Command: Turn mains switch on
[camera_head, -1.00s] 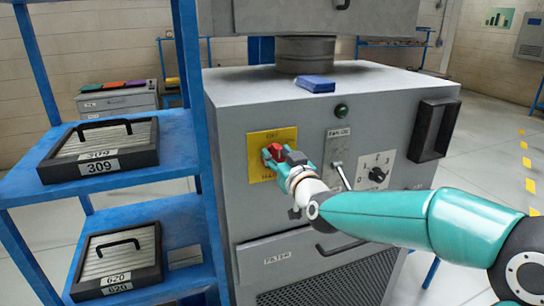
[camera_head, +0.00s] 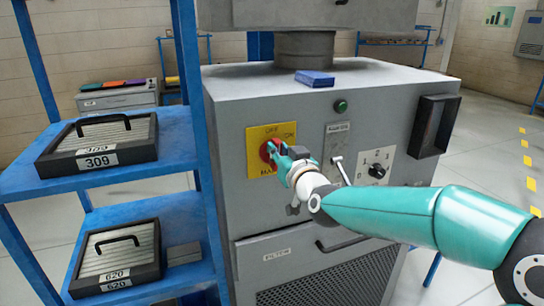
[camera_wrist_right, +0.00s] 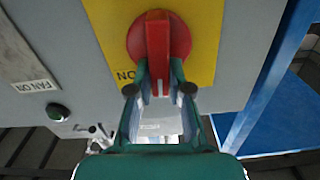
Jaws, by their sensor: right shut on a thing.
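The mains switch is a red rotary knob (camera_head: 266,149) on a yellow plate (camera_head: 254,168) marked OFF at the top, ON at the right and MAINS below. My right gripper (camera_head: 277,153) is at the knob and partly hides it in the head view. In the right wrist view the red knob (camera_wrist_right: 156,35) has a raised handle standing nearly upright in the picture. There my right gripper (camera_wrist_right: 159,85) has one finger on each side of that handle and is shut on it. The plate's ON mark appears upside down left of the knob. My left gripper is not in view.
A blue object (camera_head: 315,78) lies on the cabinet top. A blue shelf (camera_head: 180,140) stands close at the left.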

